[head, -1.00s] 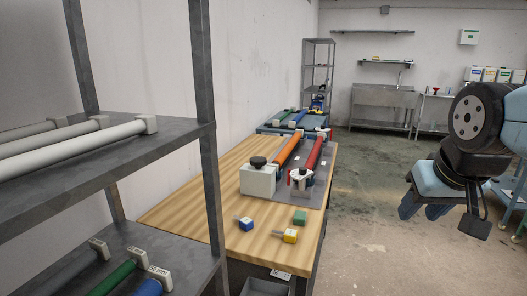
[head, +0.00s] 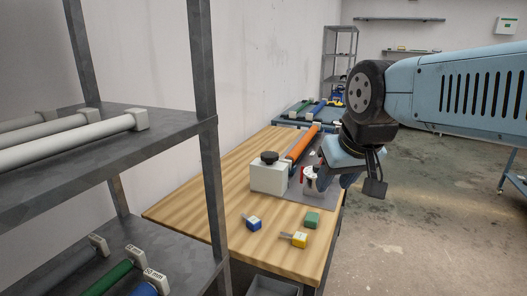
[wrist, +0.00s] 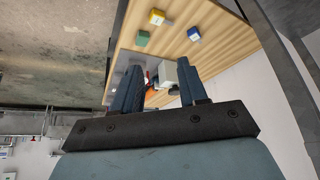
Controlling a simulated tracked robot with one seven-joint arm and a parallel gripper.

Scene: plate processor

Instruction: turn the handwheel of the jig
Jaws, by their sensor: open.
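The jig is on the wooden table on a grey plate (head: 318,201). Its white block (head: 268,178) carries a black round handwheel (head: 269,157) on top. An orange cylinder (head: 304,142) runs back from the block. A smaller white-and-red fitting (head: 309,181) stands to the right of the block, partly covered by my gripper. My gripper (head: 336,178) is open and empty, to the right of the block, apart from the handwheel. In the wrist view the white block (wrist: 168,73) shows between the open fingers (wrist: 158,66).
Blue (head: 253,223), yellow (head: 299,240) and green (head: 312,219) small blocks lie on the table (head: 190,205) in front of the jig. A grey shelf (head: 150,119) with tubes stands at the left. The floor (head: 430,220) at the right is open.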

